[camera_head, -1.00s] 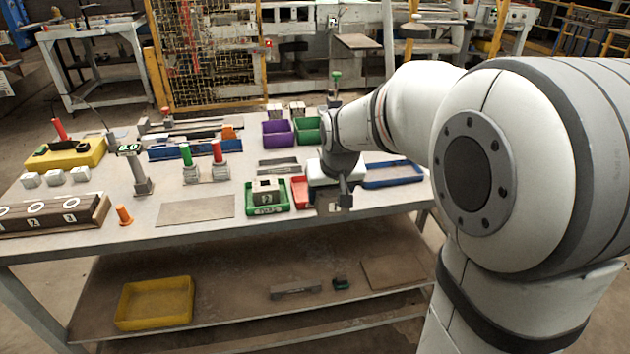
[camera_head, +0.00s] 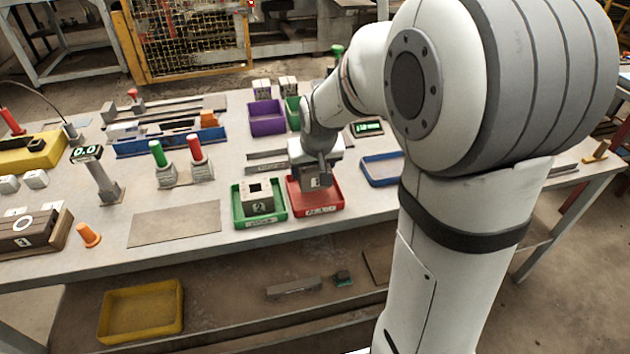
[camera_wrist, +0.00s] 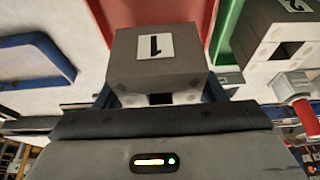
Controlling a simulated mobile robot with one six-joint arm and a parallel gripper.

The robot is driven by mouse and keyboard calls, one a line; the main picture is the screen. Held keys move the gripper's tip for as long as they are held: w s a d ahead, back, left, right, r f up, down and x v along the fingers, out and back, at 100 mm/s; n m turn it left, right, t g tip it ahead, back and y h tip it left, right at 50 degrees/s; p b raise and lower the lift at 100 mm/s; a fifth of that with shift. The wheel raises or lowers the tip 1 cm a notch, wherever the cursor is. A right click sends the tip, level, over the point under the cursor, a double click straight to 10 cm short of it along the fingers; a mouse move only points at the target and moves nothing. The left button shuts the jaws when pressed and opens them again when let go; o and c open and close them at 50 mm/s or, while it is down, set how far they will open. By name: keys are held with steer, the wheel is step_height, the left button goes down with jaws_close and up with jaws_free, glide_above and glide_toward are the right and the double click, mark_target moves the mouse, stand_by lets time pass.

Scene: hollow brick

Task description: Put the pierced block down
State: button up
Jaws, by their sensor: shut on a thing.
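My gripper (camera_head: 316,176) is over the red tray (camera_head: 330,199) in the head view. In the wrist view my gripper (camera_wrist: 161,92) is shut on a grey block (camera_wrist: 158,62) marked 1, with a dark square opening in its near face. The red tray (camera_wrist: 190,10) shows behind that block. In the head view the held block is mostly hidden by the gripper, and I cannot tell whether it touches the tray floor. A second pierced block (camera_head: 258,196), marked 2, sits in the green tray (camera_head: 239,214) to the left; it also shows in the wrist view (camera_wrist: 285,40).
A blue tray (camera_head: 381,180) stands to the right. A purple bin (camera_head: 266,117) and a green bin (camera_head: 293,113) stand behind. Red and green posts (camera_head: 194,150) rise at the left. A flat brown plate (camera_head: 175,224) and an orange cone (camera_head: 88,235) lie further left.

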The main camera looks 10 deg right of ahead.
mark_target(316, 168)
steer(key=shift+s+d+f, duration=0.1)
steer(key=shift+f, duration=1.95)
steer(key=shift+f, duration=0.1)
steer(key=o, duration=0.9)
steer(key=v, duration=1)
steer(key=shift+s+r+p, duration=0.15)
steer(key=shift+r+p, duration=0.15)
steer(key=shift+r, duration=0.05)
steer(key=shift+s+r, duration=0.4)
steer(key=shift+r, duration=0.15)
steer(key=s+f+g, duration=0.2)
steer(key=s, duration=1.5)
steer(key=shift+d, duration=0.25)
steer(key=shift+r, duration=0.1)
